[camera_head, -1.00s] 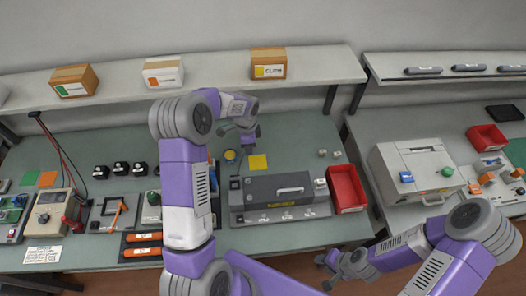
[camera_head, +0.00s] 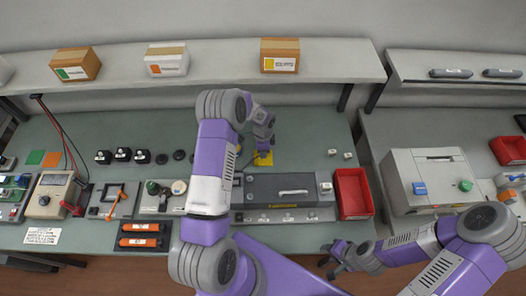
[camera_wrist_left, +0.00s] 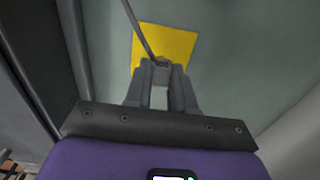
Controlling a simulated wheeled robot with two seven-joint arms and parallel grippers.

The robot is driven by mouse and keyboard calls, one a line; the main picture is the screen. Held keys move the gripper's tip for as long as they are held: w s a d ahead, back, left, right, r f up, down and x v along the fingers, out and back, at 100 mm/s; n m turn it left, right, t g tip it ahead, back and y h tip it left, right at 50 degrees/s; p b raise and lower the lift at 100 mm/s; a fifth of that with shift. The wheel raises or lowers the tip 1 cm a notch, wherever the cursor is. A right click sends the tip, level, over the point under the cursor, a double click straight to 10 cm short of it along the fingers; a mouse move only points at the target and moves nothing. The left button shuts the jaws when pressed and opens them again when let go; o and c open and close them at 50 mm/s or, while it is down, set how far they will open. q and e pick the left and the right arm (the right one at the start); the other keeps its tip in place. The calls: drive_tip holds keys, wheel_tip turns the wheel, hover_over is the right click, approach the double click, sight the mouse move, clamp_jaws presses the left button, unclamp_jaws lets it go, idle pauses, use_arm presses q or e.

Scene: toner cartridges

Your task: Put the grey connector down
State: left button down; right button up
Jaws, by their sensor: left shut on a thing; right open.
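My left gripper (camera_head: 263,151) is over the yellow square (camera_head: 268,161) on the green-grey bench, behind the dark grey box. In the left wrist view, the gripper (camera_wrist_left: 162,70) is shut on the small grey connector (camera_wrist_left: 163,62), and a thin grey cable (camera_wrist_left: 137,27) runs up and left from it. The yellow square (camera_wrist_left: 180,42) shows behind the fingertips. Whether the connector touches it I cannot tell. The fingers hide most of the connector; I cannot make it out in the head view. My right gripper (camera_head: 331,262) is open and empty beyond the bench's front edge.
The dark grey box (camera_head: 284,189) with a handle stands in front of the square. A red bin (camera_head: 353,192) is to its right. A shelf (camera_head: 215,70) with boxes runs above the bench's back. Bench surface right of the square is clear, apart from two small pale pieces (camera_head: 340,153).

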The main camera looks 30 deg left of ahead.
use_arm(q)
drive_tip(key=shift+w+f, duration=0.15)
drive_tip(key=shift+f, duration=0.55)
drive_tip(key=c, duration=1)
unclamp_jaws()
drive_tip(key=shift+f, duration=0.1)
drive_tip(key=shift+o, duration=0.2)
wheel_tip(320, 180, up, 12)
drive_tip(key=shift+r+b, duration=0.2)
drive_tip(key=shift+b, duration=0.1)
